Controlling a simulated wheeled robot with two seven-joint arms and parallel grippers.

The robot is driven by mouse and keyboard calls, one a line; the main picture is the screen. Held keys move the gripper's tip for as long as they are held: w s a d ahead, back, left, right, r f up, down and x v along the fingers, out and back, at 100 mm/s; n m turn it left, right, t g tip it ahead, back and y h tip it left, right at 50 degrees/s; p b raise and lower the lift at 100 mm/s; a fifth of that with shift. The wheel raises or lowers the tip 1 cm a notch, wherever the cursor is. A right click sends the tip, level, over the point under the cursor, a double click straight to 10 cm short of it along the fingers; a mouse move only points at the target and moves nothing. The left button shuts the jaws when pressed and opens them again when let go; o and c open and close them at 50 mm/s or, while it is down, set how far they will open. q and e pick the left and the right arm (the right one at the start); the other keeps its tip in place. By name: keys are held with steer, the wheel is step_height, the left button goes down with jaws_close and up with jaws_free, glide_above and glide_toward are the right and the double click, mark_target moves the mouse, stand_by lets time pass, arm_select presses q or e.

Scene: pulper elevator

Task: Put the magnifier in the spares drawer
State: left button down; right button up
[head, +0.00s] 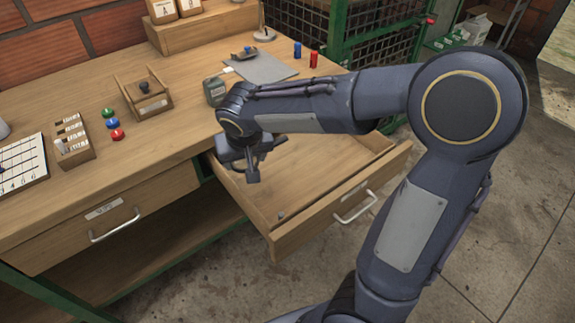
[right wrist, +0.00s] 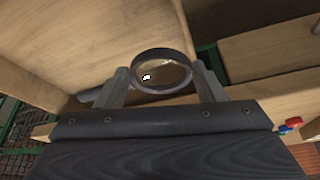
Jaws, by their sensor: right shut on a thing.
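My right gripper (head: 250,170) is over the open drawer (head: 325,213) at the right of the bench, at its left side. In the right wrist view the gripper (right wrist: 162,80) is shut on the magnifier (right wrist: 146,53), a dark round rim with a clear lens between the two fingers. In the head view the magnifier is not clearly seen, being mostly hidden by the gripper. The label on the open drawer is too small to read. My left gripper is not in view.
A shut drawer (head: 118,215) is at the left. On the bench are a wooden holder (head: 143,94), coloured knobs (head: 112,123), a small grey-green box (head: 215,91) and a grey sheet (head: 262,68).

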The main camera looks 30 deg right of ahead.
steer(key=shift+d+f, duration=0.2)
steer(key=shift+f, duration=0.05)
steer(key=w+d+f, duration=0.1)
steer(key=d, duration=0.1)
steer(key=w+d+f, duration=0.1)
steer(key=d, duration=0.1)
steer(key=d+f, duration=0.1)
steer(key=d, duration=0.2)
steer(key=shift+w+f, duration=0.1)
steer(key=shift+w, duration=0.3)
steer(key=b, duration=0.2)
glide_toward(280, 166)
steer(key=shift+w+a+f, duration=0.2)
steer(key=shift+w+f, duration=0.4)
steer(key=shift+w, duration=0.3)
steer(key=shift+w+d+f, duration=0.1)
steer(key=shift+d+f, duration=0.15)
steer(key=shift+f, duration=0.05)
steer(key=shift+w+d+f, duration=0.1)
steer(key=shift+d+f, duration=0.05)
steer(key=shift+f, duration=0.8)
steer(key=shift+w+d+f, duration=0.1)
steer(key=shift+d+f, duration=0.05)
steer(key=shift+f, duration=0.8)
steer(key=shift+s+b, duration=0.1)
steer(key=shift+b, duration=0.2)
steer(key=shift+f, duration=0.2)
steer(key=o, duration=1)
steer(key=shift+r, duration=0.1)
steer(key=shift+c, duration=0.2)
